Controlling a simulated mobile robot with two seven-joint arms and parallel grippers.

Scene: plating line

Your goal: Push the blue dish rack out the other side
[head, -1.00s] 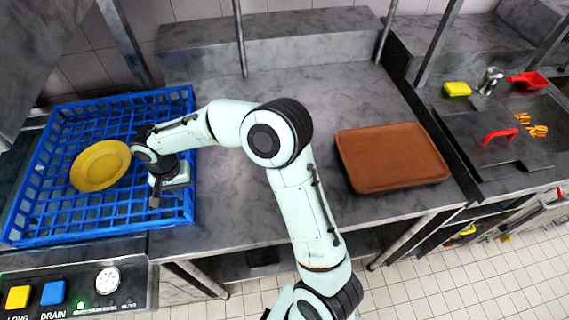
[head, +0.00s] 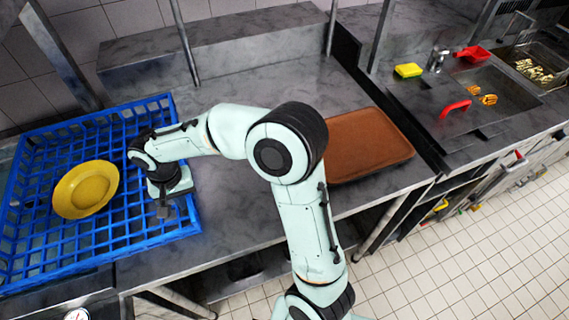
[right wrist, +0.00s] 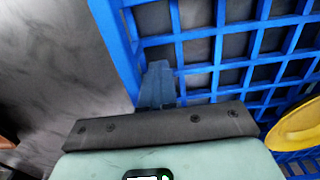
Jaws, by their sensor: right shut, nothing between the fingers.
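The blue dish rack (head: 100,250) sits at the left of the head view, its right part over the grey counter. A yellow plate (head: 86,190) lies in it. My right gripper (head: 165,210) is shut and empty, pointing down just inside the rack's right wall. The right wrist view shows the closed fingers (right wrist: 158,86) over the rack's grid (right wrist: 215,50), close to that wall; whether they touch it I cannot tell. The plate's edge (right wrist: 298,125) shows at the right there. My left gripper is not in view.
A brown tray (head: 370,145) lies on the counter, partly behind my right arm. Bare counter (head: 255,85) lies between rack and tray. Metal posts rise at the back. Further right are a yellow sponge (head: 408,70), a red scoop (head: 473,53) and a red handle (head: 455,107).

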